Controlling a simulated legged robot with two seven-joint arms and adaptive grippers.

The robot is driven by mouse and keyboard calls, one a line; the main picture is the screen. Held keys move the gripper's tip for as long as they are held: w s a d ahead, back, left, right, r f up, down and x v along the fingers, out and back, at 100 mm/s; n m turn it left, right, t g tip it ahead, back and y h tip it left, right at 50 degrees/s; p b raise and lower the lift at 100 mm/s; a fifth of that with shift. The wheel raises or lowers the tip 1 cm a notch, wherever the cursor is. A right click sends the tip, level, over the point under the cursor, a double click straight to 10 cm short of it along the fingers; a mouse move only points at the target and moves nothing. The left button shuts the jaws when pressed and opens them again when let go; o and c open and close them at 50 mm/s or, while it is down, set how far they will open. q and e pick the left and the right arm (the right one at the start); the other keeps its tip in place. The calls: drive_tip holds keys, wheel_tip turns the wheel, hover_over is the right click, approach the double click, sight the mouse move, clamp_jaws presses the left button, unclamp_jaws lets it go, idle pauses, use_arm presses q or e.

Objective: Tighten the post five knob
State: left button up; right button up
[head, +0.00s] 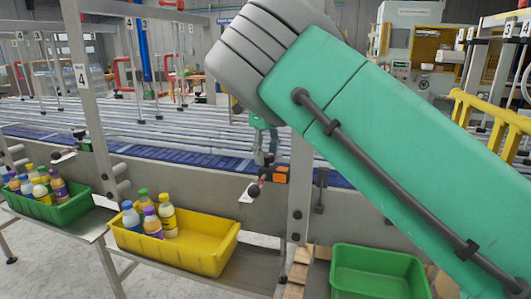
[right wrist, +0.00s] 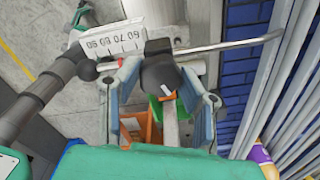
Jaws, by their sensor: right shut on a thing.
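In the right wrist view a black round knob (right wrist: 160,74) with a small white mark sits between the two grey-blue fingers of my right gripper (right wrist: 161,93). The gripper is shut on it. A white scale (right wrist: 115,40) with printed numbers lies beside the knob, and a metal rod (right wrist: 230,45) runs off to the right. In the head view my right gripper (head: 264,150) reaches down at the conveyor's side rail, by an orange block (head: 281,174) and a small white scale (head: 246,191). My green arm hides much of that view. My left gripper is not in view.
Below the rail are a green bin (head: 72,210) and a yellow bin (head: 205,262), both with bottles, and a green bin (head: 378,284) at the lower right. The blue conveyor (head: 190,155) runs behind.

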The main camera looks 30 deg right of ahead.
drive_tip(key=shift+w+r+m, duration=0.1)
drive_tip(key=shift+r+m, duration=0.05)
drive_tip(key=shift+m, duration=1.95)
drive_tip(key=o, duration=1.1)
drive_tip(key=shift+o, duration=0.2)
